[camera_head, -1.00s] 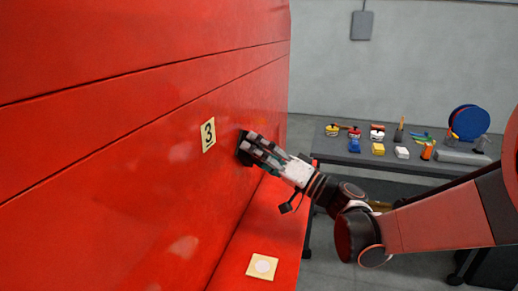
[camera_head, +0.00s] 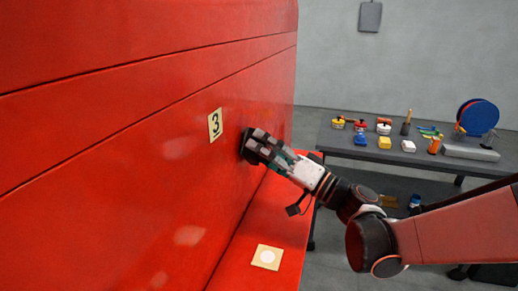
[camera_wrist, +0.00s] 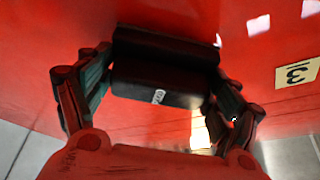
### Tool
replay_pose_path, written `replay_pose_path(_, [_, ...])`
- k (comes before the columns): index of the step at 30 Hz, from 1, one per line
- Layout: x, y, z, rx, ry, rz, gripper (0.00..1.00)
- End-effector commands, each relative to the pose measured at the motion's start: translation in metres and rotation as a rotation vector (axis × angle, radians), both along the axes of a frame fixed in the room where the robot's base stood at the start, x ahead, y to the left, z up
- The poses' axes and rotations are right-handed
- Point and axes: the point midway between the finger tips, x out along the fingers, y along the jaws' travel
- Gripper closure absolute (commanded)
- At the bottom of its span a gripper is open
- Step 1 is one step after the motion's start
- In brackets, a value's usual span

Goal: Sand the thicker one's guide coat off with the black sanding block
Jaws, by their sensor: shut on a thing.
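My gripper (camera_head: 264,145) is shut on the black sanding block (camera_wrist: 158,85), which shows between both fingers in the wrist view. In the head view the block (camera_head: 246,146) is at the upright red panel (camera_head: 120,150), right of the "3" tag (camera_head: 215,125). It looks pressed flat to the panel or very close; contact is hard to tell. Pale, faint patches show on the panel, one (camera_head: 189,235) low and one (camera_head: 176,148) left of the tag. I cannot tell which coat is thicker. The surface behind the block is hidden.
A red ledge (camera_head: 285,225) runs below the panel and carries a cream square with a pale disc (camera_head: 267,257). A grey table (camera_head: 340,148) at the back right holds coloured blocks, pots, tools and a blue disc (camera_head: 480,116). Grey floor lies between.

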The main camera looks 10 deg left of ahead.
Motion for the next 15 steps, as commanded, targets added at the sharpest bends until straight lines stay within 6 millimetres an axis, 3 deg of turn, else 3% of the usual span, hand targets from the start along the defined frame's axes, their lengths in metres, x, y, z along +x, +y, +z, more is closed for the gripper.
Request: replay_pose_path(15, [-0.006, -0.046, 0.000, 0.000, -0.001, -0.002, 0.39])
